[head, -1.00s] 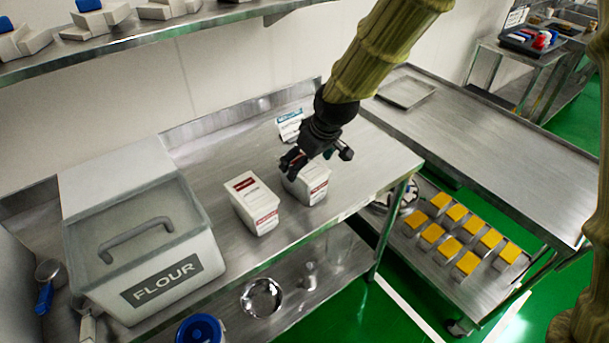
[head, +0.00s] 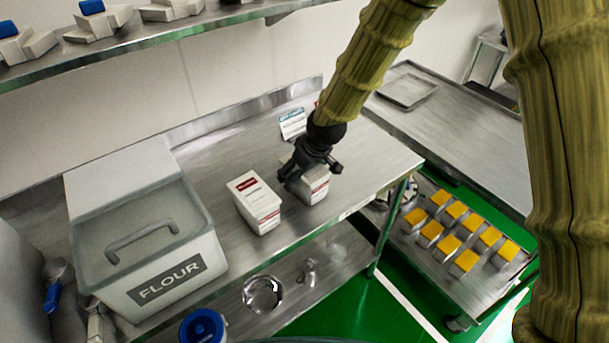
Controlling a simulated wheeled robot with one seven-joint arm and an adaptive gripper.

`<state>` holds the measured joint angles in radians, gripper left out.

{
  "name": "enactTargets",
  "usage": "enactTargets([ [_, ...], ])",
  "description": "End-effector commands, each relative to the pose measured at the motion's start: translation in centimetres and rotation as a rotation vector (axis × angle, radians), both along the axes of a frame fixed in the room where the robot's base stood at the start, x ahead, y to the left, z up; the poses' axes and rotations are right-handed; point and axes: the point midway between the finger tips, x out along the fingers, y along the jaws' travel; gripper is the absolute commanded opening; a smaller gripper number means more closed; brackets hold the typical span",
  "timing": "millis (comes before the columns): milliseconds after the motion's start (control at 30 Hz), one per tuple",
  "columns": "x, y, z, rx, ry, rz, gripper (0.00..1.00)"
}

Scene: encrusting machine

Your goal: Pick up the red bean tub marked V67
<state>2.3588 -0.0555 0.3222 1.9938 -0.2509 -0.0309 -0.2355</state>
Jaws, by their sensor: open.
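Two white tubs with red labels stand upright side by side on the steel table. The left tub (head: 256,204) is fully in view and clear of my gripper. The right tub (head: 314,190) is partly hidden under my gripper (head: 309,179). My gripper is open and points down over the top of the right tub, with its fingers close around the tub's upper part. I cannot tell whether the fingers touch it. The label print is too small to read, so I cannot tell which tub is V67.
A large flour bin (head: 145,240) stands to the left on the table. A white and blue card (head: 293,124) stands behind the tubs. A low trolley (head: 400,222) with yellow-topped blocks is at the right. A steel bowl (head: 263,293) sits on the lower shelf.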

Motion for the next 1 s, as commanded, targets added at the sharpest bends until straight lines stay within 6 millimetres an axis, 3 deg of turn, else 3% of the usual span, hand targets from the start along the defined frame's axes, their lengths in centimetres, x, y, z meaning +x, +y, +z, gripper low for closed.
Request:
enactTargets([
  [600, 0.04, 0.05, -0.35, 0.000, 0.000, 0.000, 0.95],
  [1000, -0.05, 0.04, -0.47, -0.001, 0.002, 0.000, 0.26],
])
